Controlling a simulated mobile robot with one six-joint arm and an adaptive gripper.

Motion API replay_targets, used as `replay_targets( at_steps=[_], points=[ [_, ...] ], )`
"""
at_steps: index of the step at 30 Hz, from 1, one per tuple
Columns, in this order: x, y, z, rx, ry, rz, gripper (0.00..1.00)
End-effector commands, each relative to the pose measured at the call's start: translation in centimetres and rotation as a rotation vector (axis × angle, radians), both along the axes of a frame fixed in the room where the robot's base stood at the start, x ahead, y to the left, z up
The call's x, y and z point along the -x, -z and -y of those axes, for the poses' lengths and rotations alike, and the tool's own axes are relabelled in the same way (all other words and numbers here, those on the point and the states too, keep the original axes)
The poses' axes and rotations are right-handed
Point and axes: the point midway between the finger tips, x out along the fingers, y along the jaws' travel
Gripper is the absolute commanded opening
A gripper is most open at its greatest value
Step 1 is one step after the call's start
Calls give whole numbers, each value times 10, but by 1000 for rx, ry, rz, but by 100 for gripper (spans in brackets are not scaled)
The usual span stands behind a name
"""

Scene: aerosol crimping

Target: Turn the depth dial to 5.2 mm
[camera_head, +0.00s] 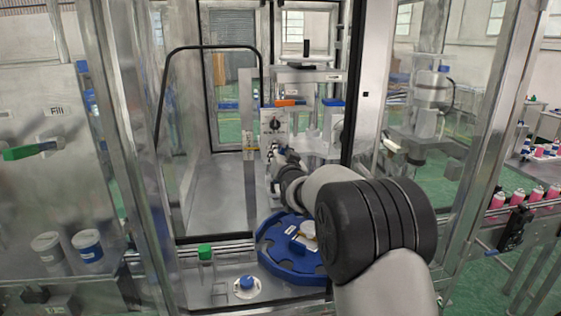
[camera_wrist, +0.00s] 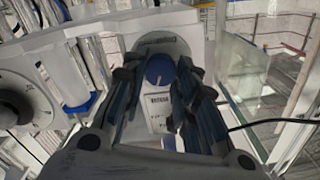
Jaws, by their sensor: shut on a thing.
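My gripper (camera_wrist: 158,78) is shut on a round blue knob (camera_wrist: 159,67) on a light panel in the wrist view, with one dark finger on each side. The lettering around the knob is too small and blurred to read, so I cannot tell its setting. A larger dial with a black knob and a white scale (camera_wrist: 38,92) is at the left edge of the wrist view, apart from the fingers. In the head view a black dial (camera_head: 274,123) shows on the machine's front panel, above my gripper (camera_head: 272,158). My arm hides the blue knob there.
A blue round carrier (camera_head: 272,262) stands below my arm. Metal guard posts and clear panels flank the opening. A dark cable (camera_wrist: 265,123) runs right of the fingers.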

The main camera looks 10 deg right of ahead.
Motion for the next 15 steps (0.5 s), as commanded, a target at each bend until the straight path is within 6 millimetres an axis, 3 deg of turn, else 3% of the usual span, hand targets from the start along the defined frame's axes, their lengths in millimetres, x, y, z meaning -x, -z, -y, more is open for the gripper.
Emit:
replay_targets(
  at_steps=[15],
  points=[
    [0,2,1,-342,0,-1,4]
  ],
)
